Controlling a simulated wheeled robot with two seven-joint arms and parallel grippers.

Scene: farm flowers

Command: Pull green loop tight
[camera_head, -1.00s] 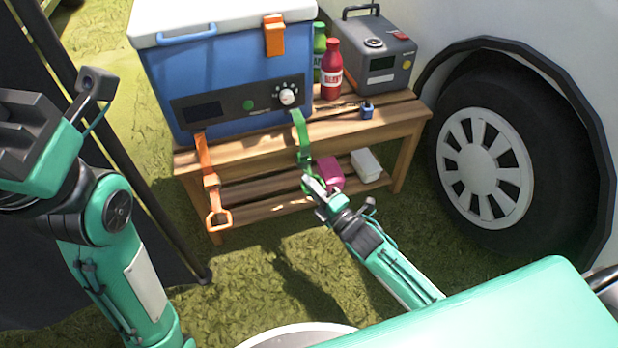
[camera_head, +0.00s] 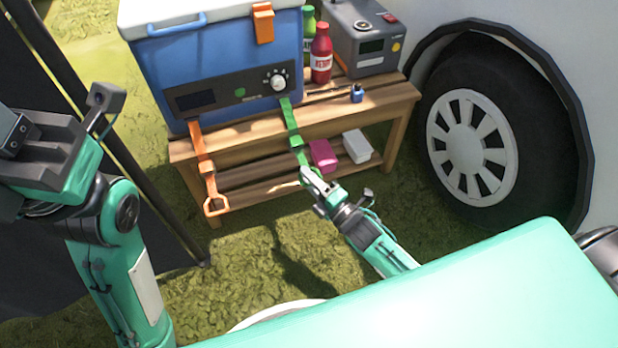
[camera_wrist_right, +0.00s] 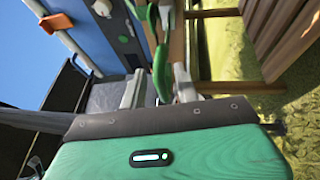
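The green loop (camera_wrist_right: 160,75) hangs at the end of a green strap (camera_head: 291,121) from the front of the blue cooler (camera_head: 225,65). My right gripper (camera_head: 308,178) is at the strap's lower end, in front of the bench. In the right wrist view, my right gripper's fingers (camera_wrist_right: 159,91) lie on both sides of the loop and hold it. The strap runs nearly straight from cooler to gripper. The loop is mostly hidden by the gripper in the head view. My left gripper (camera_head: 25,150) is at the left edge, its fingertips not clearly shown.
An orange strap with a loop (camera_head: 214,203) hangs to the left. Bottles (camera_head: 321,55) and a grey box (camera_head: 368,42) stand on the wooden bench (camera_head: 390,97). Pink (camera_head: 323,155) and white (camera_head: 357,146) items sit on the lower shelf. A wheel (camera_head: 470,145) is at right. Grass in front is clear.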

